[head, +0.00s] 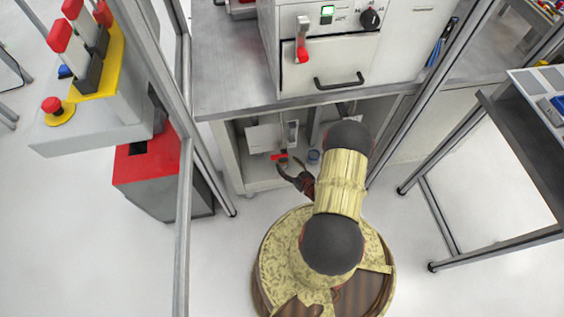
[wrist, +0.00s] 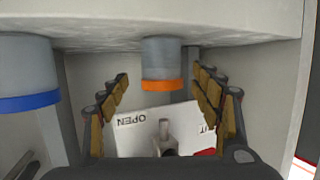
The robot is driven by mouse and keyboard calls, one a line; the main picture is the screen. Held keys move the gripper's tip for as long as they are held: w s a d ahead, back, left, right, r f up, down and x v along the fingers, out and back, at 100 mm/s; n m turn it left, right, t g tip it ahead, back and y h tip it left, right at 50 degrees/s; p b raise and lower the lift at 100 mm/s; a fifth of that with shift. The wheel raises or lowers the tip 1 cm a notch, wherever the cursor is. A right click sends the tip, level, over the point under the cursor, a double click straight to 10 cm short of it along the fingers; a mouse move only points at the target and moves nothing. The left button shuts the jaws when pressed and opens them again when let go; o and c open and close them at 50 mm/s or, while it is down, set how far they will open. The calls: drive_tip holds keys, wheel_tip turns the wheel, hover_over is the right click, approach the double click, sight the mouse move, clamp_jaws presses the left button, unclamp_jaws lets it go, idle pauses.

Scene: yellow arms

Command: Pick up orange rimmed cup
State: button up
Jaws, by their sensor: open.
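The orange-rimmed cup (wrist: 162,62) is grey with an orange band at its rim. In the wrist view, which appears upside down, it stands on the grey shelf surface (wrist: 230,30) at the top of the picture. My gripper (wrist: 160,78) is open, with one finger on each side of the cup's line. The cup looks a little beyond the fingertips, and no contact shows. In the head view my gripper (head: 289,168) reaches into the open lower compartment of the cabinet. The cup is too small there to make out surely.
A blue-rimmed grey cup (wrist: 28,75) stands on the same shelf, left in the wrist view. A white panel (wrist: 150,128) marked OPEN is behind. Compartment walls flank the gripper. The drawer front (head: 330,65) and counter (head: 225,85) are above in the head view.

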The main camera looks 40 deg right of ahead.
sight(286, 163)
drive_tip(key=b+x, duration=0.2)
drive_tip(key=x, duration=0.2)
drive_tip(key=shift+w+r, duration=0.1)
drive_tip(key=shift+w, duration=0.2)
drive_tip(key=shift+c, duration=0.5)
drive_tip(key=c, duration=1.1)
drive_tip(key=shift+r, duration=0.1)
drive_tip(key=shift+c, duration=0.6)
